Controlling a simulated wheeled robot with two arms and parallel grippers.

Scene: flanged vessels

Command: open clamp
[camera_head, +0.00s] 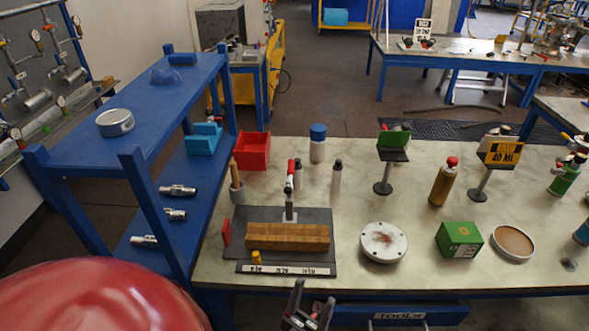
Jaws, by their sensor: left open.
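A clamp with a red-tipped upright handle (290,182) stands at the back of a dark base plate (320,218) on the table. A wooden block (288,237) lies on the plate, in front of the clamp's post. Whether the clamp presses on the block is too small to tell. My left gripper (312,301) is at the bottom edge of the head view, in front of the table's near edge. It is open and apart from the clamp and block. My right gripper is not in view.
A round flanged lid (383,242), a green box (459,239) and a round dish (513,242) stand right of the plate. A blue shelf (150,115) borders the left. A red bin (253,150) and bottles stand behind the clamp.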

